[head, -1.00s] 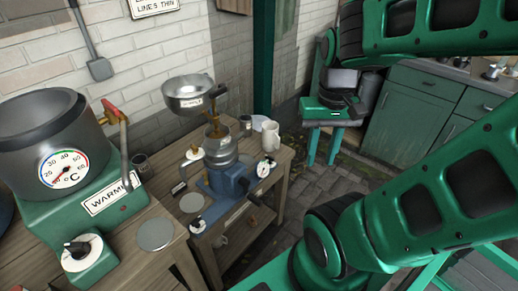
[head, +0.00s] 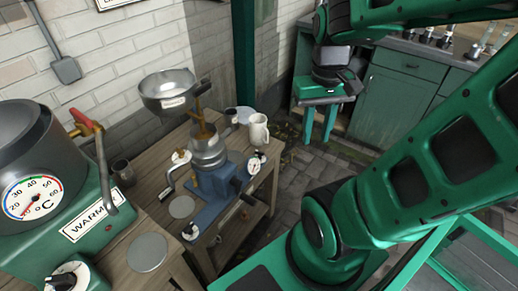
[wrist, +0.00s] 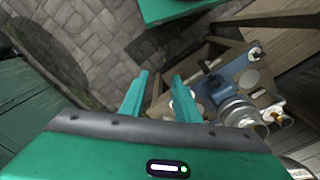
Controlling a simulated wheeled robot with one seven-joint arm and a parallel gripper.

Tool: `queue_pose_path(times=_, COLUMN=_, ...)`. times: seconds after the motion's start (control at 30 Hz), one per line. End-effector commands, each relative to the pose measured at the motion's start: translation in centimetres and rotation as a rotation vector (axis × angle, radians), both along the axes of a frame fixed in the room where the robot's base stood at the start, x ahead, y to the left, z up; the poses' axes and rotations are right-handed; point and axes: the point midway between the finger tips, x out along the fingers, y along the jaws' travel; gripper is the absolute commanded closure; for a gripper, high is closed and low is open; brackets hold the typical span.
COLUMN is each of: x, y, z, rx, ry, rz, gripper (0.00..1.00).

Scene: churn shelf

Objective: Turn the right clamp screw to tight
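The blue clamp-mounted machine (head: 212,190) stands on a small wooden table. It carries a steel bowl (head: 165,90) above a round metal housing (head: 208,152). A small gauge (head: 254,166) is on its right side and a dial (head: 190,231) is at its front left. A brown knob (head: 249,200) shows low on its right; I cannot tell if this is the right clamp screw. My gripper (head: 318,138) is open and empty, apart from the machine and to its right, fingers pointing down. In the wrist view my gripper (wrist: 158,85) has its fingers apart; the machine (wrist: 215,92) lies to their right.
A white mug (head: 258,131) stands behind the machine on the table. A green warmer (head: 90,235) with a large pot is at the left. Green cabinets (head: 395,105) stand behind my gripper. Paved floor (head: 310,185) lies open between the table and my arm.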

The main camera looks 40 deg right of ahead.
Motion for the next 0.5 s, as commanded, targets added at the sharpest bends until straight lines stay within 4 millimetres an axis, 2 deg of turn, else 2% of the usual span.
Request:
queue_pose_path(times=0.27, x=9.1, y=-2.1, z=-3.0, rx=-0.044, ry=0.039, rz=0.309, gripper=0.71)
queue_pose_path(times=0.5, x=17.0, y=-2.7, z=-8.2, rx=-0.031, ry=0.047, rz=0.592, gripper=0.71)
